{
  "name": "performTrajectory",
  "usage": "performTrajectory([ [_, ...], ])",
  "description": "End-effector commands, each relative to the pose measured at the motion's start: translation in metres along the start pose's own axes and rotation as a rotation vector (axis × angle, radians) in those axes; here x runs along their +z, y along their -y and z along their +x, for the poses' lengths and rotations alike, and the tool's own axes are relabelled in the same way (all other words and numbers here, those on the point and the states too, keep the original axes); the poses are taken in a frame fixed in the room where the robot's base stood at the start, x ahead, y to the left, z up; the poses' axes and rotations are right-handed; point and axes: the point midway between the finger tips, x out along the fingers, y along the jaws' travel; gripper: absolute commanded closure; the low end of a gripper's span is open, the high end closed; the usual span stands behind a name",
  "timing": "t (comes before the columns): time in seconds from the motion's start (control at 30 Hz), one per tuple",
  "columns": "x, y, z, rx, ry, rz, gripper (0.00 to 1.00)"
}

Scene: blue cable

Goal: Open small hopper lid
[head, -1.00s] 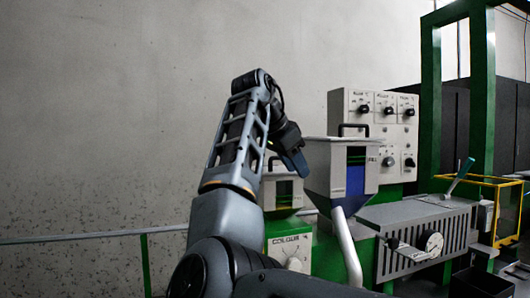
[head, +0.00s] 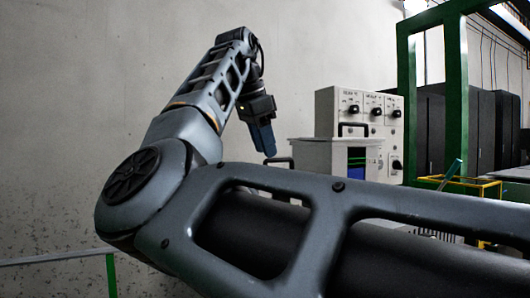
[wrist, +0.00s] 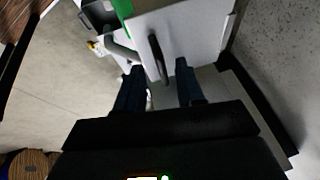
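My gripper (head: 265,142) points down just left of the large hopper (head: 312,158) in the head view. In the wrist view my gripper (wrist: 160,90) has its two dark fingers apart. A black bar handle (wrist: 157,58) on a pale lid (wrist: 190,35) lies in line with the gap between them. I cannot tell whether the handle is between the fingertips or just beyond them, and no grip shows. In the head view a dark edge (head: 280,161) shows below the fingers, probably the small hopper's top. My own arm hides the rest of the small hopper.
The large hopper has its own black handle (head: 353,129). A control panel with knobs (head: 370,110) stands behind it. A green frame (head: 455,100) and a yellow guard (head: 470,186) are at right. The wall at left is clear above a rail (head: 55,259).

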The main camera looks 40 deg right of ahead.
Motion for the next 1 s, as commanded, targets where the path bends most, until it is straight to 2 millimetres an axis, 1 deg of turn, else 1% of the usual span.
performTrajectory([
  [0.03, 0.001, 0.0, 0.007, 0.001, 0.0, 0.0, 0.62],
  [0.17, 0.0, 0.0, 0.015, 0.001, 0.0, 0.0, 0.62],
  [0.47, 0.0, 0.0, 0.018, 0.0, -0.001, -0.001, 0.62],
  [0.87, 0.0, 0.0, 0.018, 0.0, -0.001, -0.001, 0.99],
  [1.0, 0.0, 0.0, 0.018, 0.0, -0.001, -0.001, 1.0],
])
